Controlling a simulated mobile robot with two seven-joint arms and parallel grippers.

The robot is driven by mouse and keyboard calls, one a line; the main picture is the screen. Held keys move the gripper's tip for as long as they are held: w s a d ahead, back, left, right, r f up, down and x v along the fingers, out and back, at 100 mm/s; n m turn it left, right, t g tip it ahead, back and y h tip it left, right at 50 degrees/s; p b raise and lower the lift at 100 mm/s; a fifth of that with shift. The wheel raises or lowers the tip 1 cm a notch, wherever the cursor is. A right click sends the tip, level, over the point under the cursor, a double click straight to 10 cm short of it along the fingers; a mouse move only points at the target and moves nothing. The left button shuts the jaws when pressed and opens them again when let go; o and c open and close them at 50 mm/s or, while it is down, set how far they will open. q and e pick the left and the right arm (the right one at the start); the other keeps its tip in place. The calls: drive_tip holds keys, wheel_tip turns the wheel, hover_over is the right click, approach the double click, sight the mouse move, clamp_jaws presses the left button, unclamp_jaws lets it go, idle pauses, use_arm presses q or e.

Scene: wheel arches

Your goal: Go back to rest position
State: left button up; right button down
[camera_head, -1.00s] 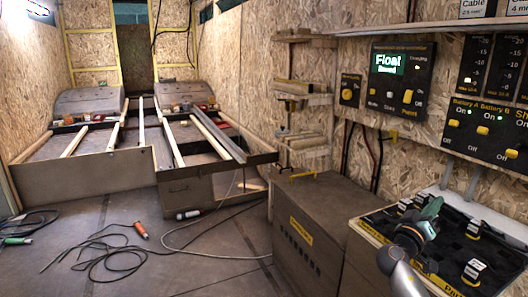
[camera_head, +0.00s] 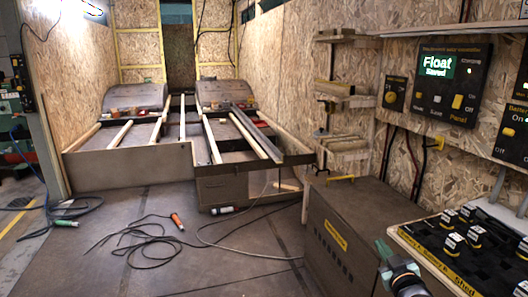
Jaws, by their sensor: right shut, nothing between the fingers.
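My right gripper (camera_head: 384,250) shows at the bottom right, small and partly cut off with its wrist at the lower edge. It is shut and holds nothing. It appears in front of the side of the brown box and left of the black battery tray (camera_head: 424,258); the exact gap to either cannot be told. My left gripper is not in view.
A brown box (camera_head: 340,262) with a yellow label stands at the right. Control panels (camera_head: 450,85) hang on the chipboard wall. Cables (camera_head: 140,240) and an orange-ended plug (camera_head: 177,221) lie on the floor. Wheel arches (camera_head: 135,97) and a wooden frame stand at the back.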

drive_tip(key=s+a+f+g+y, duration=0.1)
drive_tip(key=s+a+f+y, duration=0.1)
drive_tip(key=s+a+f, duration=0.55)
drive_tip(key=s+a+f+g+y, duration=0.15)
drive_tip(key=s+a+f, duration=0.3)
drive_tip(key=s, duration=0.55)
drive_tip(key=s+a+g, duration=0.2)
drive_tip(key=s+a, duration=0.2)
drive_tip(key=s, duration=0.9)
use_arm(q)
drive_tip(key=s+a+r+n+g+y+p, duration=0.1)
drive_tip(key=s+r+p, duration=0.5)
drive_tip(key=p, duration=1.4)
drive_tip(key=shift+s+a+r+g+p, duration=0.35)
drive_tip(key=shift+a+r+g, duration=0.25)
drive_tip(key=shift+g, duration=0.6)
use_arm(e)
drive_tip(key=s+d+r+m+g, duration=0.1)
drive_tip(key=s+d+r+g, duration=0.1)
drive_tip(key=s+r, duration=0.4)
drive_tip(key=shift+m+g, duration=0.4)
drive_tip(key=shift+g, duration=0.15)
drive_tip(key=shift+s+h, duration=0.1)
drive_tip(key=shift+h, duration=0.15)
